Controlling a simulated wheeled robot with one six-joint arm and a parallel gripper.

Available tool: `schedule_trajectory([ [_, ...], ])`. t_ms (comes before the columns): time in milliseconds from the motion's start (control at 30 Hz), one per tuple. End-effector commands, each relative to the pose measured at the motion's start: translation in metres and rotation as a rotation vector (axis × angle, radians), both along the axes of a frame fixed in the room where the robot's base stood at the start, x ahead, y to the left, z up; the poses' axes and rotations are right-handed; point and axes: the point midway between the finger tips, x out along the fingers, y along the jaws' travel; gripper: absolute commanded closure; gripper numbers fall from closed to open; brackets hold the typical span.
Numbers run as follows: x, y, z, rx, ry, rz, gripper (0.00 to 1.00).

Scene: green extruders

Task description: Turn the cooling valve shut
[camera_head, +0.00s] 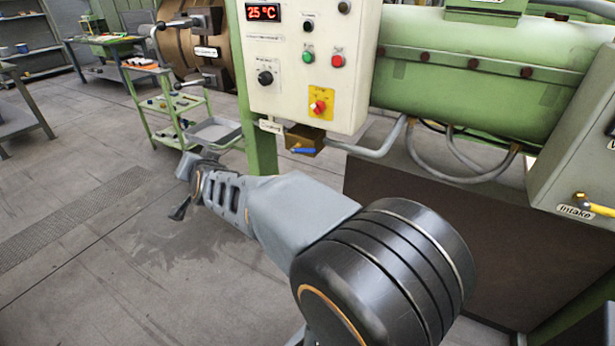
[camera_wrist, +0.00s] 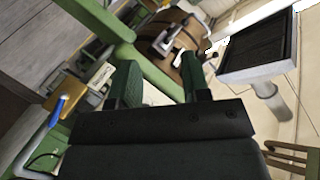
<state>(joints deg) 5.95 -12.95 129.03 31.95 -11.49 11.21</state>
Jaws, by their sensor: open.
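The cooling valve is a brass block (camera_head: 306,139) under the control panel, with a blue lever (camera_head: 303,151) lying roughly along the line of the grey pipe. A small label, seemingly "Cooling" (camera_head: 270,126), hangs to its left. In the wrist view the brass block (camera_wrist: 73,91) and blue lever (camera_wrist: 57,111) show at the left, outside the finger gap. My gripper (camera_head: 182,188) is to the left of the valve and lower in the head view, apart from it. In the wrist view its fingers (camera_wrist: 160,66) are spread, with nothing between them.
The control panel (camera_head: 285,85), reading 25 °C, stands above the valve. A green barrel (camera_head: 470,75) and hanging pipes are at right. A yellow-handled intake valve (camera_head: 594,206) is at far right. A green trolley (camera_head: 170,105) with a grey tray (camera_head: 213,132) stands behind my gripper. Open floor lies left.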

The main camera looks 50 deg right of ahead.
Motion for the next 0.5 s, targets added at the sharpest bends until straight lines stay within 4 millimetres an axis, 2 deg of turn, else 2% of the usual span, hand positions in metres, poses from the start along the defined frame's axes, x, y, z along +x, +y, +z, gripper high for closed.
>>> schedule_trajectory([
  [33,0.013,-0.024,-0.034,0.037,-0.097,-0.119,0.57],
  [133,0.022,-0.076,-0.050,0.097,-0.303,-0.372,0.57],
  [233,0.014,-0.121,-0.071,0.118,-0.476,-0.608,0.57],
  [300,0.004,-0.145,-0.086,0.117,-0.575,-0.752,0.57],
  [400,-0.013,-0.170,-0.105,0.100,-0.687,-0.926,0.57],
  [500,-0.029,-0.185,-0.120,0.076,-0.766,-1.054,0.57],
])
